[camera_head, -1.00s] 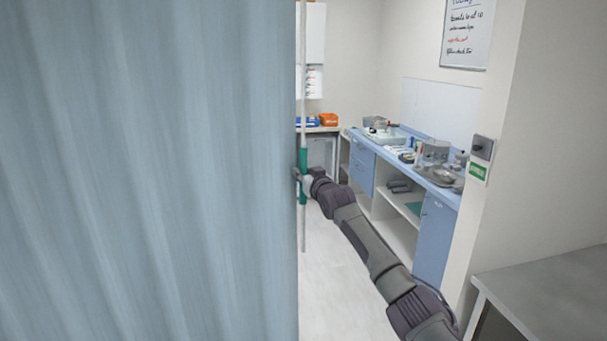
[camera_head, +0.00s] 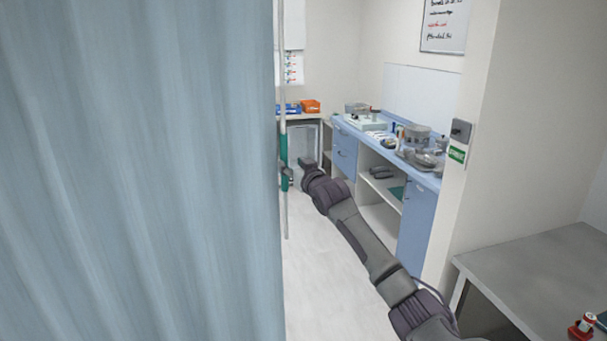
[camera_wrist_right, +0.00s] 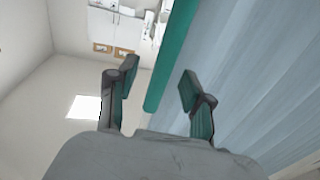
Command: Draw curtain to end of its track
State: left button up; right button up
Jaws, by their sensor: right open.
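The pale blue curtain (camera_head: 130,170) fills the left of the head view and hangs in folds. A thin white wand (camera_head: 282,70) hangs along its right edge, with a green handle (camera_head: 283,150) on its lower part. My right gripper (camera_head: 289,178) is at the handle's lower end. In the right wrist view my right gripper (camera_wrist_right: 159,84) is open, and the green handle (camera_wrist_right: 172,55) runs between and past the fingertips without visible grip. The curtain (camera_wrist_right: 245,85) lies to the right there. The curtain's track is out of view. My left gripper is not in view.
A blue-fronted counter (camera_head: 421,225) with trays and bowls stands along the wall beyond my right arm. A grey table (camera_head: 540,262) is at the lower right, with a small red item (camera_head: 583,325) on it. The pale floor (camera_head: 325,285) between curtain and counter is clear.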

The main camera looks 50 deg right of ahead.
jog(key=v, duration=0.7)
jog(key=shift+s, duration=0.1)
dwell(0.4)
